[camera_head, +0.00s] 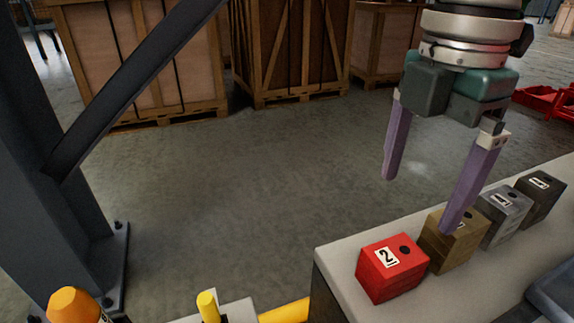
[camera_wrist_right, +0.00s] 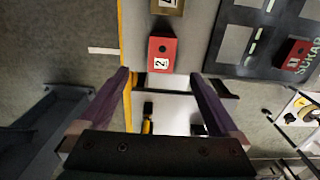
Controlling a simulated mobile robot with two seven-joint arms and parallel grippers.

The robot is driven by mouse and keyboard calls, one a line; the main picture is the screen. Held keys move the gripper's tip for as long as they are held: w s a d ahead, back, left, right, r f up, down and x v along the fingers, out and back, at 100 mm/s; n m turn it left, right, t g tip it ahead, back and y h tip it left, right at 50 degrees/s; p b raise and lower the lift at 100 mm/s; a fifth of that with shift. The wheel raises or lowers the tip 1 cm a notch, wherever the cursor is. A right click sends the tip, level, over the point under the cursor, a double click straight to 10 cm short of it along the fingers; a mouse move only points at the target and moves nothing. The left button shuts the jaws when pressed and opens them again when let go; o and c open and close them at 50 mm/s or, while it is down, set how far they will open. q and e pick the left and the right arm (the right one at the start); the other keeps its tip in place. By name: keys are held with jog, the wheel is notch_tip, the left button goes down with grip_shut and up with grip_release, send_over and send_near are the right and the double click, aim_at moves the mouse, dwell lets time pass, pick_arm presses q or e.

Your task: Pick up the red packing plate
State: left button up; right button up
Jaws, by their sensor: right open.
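A red block (camera_head: 392,268) with a white "2" label and a dark hole stands at the near end of a grey bench top. I take it as the red packing plate. It also shows in the right wrist view (camera_wrist_right: 162,54), just beyond my fingertips. My right gripper (camera_head: 418,204) is open with purple fingers, above the bench, and nothing is between them. In the head view one fingertip overlaps the brown block behind the red one. In the right wrist view the fingers (camera_wrist_right: 160,76) are spread wide. My left gripper is not in view.
Brown (camera_head: 455,240), grey (camera_head: 506,214) and dark (camera_head: 540,197) blocks stand in a row behind the red one. The right wrist view shows another red block (camera_wrist_right: 296,54) on a dark tray (camera_wrist_right: 262,66). Wooden crates (camera_head: 150,60) stand on the floor; a steel post (camera_head: 40,150) is left.

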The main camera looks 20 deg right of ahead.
send_over(396, 253)
jog(key=f, duration=0.4)
jog(key=shift+s+d+f, duration=0.2)
jog(key=shift+f, duration=0.1)
jog(key=f, duration=0.1)
jog(key=f+b, duration=0.1)
jog(key=f, duration=0.3)
jog(key=shift+w+a+f, duration=0.1)
jog(key=shift+w+a, duration=0.05)
jog(key=shift+a, duration=0.1)
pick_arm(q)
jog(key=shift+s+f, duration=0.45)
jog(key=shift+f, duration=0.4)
pick_arm(e)
grip_shut()
